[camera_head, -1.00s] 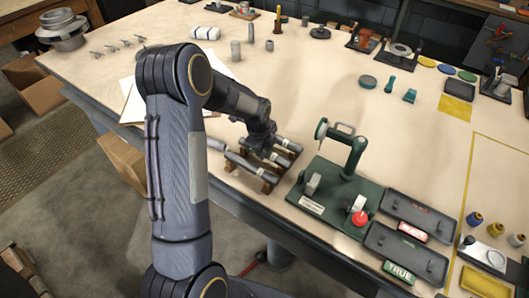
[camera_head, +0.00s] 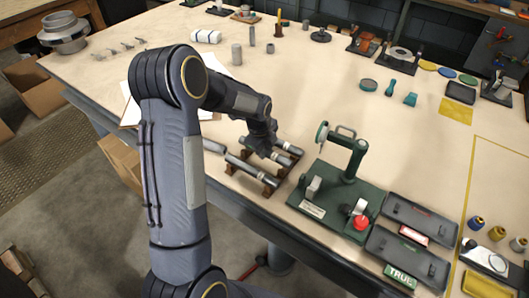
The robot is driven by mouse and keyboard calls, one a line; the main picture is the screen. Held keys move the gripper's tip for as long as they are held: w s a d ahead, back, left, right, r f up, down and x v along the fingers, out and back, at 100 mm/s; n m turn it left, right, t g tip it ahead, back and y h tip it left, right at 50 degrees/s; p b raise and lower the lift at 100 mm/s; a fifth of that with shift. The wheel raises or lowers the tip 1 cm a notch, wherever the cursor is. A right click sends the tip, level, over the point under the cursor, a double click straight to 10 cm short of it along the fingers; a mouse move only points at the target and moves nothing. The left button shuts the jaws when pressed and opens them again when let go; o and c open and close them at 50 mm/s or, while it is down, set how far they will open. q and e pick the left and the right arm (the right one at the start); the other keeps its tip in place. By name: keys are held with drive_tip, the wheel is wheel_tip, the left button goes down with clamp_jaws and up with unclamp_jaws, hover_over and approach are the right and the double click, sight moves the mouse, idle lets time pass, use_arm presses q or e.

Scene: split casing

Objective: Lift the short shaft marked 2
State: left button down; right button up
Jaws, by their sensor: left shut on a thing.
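My left gripper (camera_head: 262,151) is over the rack at the table's near edge, its fingers small and partly hidden by its own dark wrist. It is shut on one of the grey shafts, which looks like the middle one (camera_head: 281,159). A second shaft (camera_head: 247,169) lies on the front-left side of the brown rack (camera_head: 271,188), and another (camera_head: 291,149) lies at the back right. I cannot read any number on the shafts, nor tell whether the held one is clear of the rack. My right gripper is not in view.
A green fixture with an upright arm (camera_head: 353,158) stands just right of the rack. Two dark trays (camera_head: 421,217) lie beyond it, by a green TRUE label (camera_head: 400,276). White paper (camera_head: 216,68) lies behind my left arm. The table middle is clear.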

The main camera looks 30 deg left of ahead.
use_arm(q)
drive_tip(key=s+d+r+b, duration=0.2)
drive_tip(key=s+d+r, duration=0.3)
drive_tip(key=s+r, duration=0.6)
drive_tip(key=shift+s+d+r, duration=0.15)
drive_tip(key=shift+s+d, duration=0.05)
drive_tip(key=shift+s, duration=0.8)
drive_tip(key=shift+w, duration=0.1)
